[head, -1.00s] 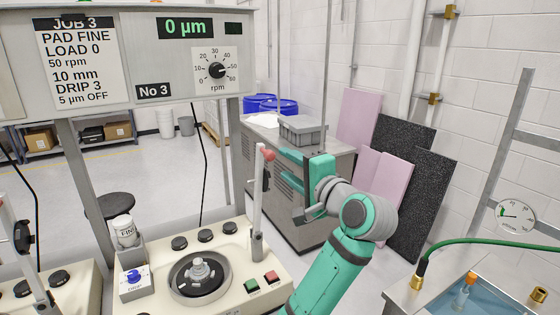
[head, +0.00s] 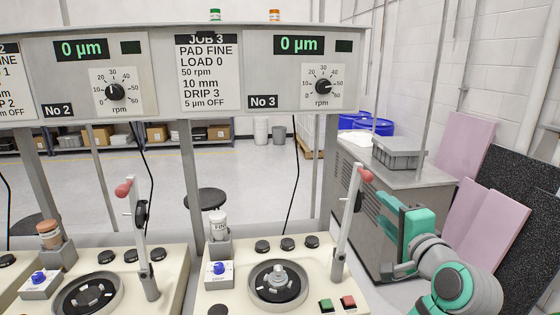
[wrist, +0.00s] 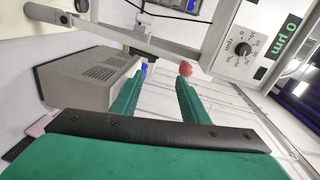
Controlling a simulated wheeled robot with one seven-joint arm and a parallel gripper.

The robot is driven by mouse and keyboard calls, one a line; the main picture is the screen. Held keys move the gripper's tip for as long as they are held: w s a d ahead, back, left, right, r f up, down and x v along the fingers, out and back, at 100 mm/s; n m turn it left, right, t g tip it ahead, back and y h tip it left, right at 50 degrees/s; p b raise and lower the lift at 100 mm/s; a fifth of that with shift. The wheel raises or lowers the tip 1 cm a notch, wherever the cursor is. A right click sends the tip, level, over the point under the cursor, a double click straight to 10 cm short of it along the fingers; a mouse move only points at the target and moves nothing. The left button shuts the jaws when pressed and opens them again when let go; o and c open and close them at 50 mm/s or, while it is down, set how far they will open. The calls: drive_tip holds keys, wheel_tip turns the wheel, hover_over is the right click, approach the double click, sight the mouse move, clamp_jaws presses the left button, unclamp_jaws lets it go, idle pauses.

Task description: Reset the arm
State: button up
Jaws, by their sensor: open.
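My gripper (head: 386,234) is at the right in the head view, beside the station No 3 lever (head: 348,225). Its jaws are open and empty. In the wrist view the two teal fingers (wrist: 163,76) stand apart, with the lever's red knob (wrist: 186,68) at the tip of the right finger. Whether they touch cannot be told. The lever stands nearly upright, its red knob (head: 365,174) at the top. My teal and grey arm runs out of the head view at the lower right.
The No 3 machine (head: 232,298) has a round plate (head: 300,293) and green and red buttons. Its display panel (head: 275,90) hangs above on posts. A grey cabinet (head: 405,181) with a grey box (head: 398,153) stands behind my gripper. Pink and black slabs lean against the right wall.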

wheel_tip(320, 180, down, 20)
drive_tip(key=s+a+n+g+h, duration=0.1)
drive_tip(key=a+n+h, duration=0.1)
drive_tip(key=a+h, duration=0.1)
drive_tip(key=s+a+f+n+g, duration=0.1)
drive_tip(key=s+a+f+n, duration=0.3)
drive_tip(key=s+f, duration=0.6)
drive_tip(key=s+a+f+n, duration=0.2)
drive_tip(key=s+a+f, duration=0.45)
drive_tip(key=f, duration=0.45)
drive_tip(key=s+a+n+y, duration=0.1)
drive_tip(key=s+a+n, duration=0.3)
drive_tip(key=s, duration=1)
drive_tip(key=s+a+n+y, duration=0.1)
drive_tip(key=s+a+n, duration=0.3)
drive_tip(key=s+a, duration=0.5)
drive_tip(key=f+v, duration=0.1)
drive_tip(key=v, duration=0.4)
drive_tip(key=shift+a, duration=0.2)
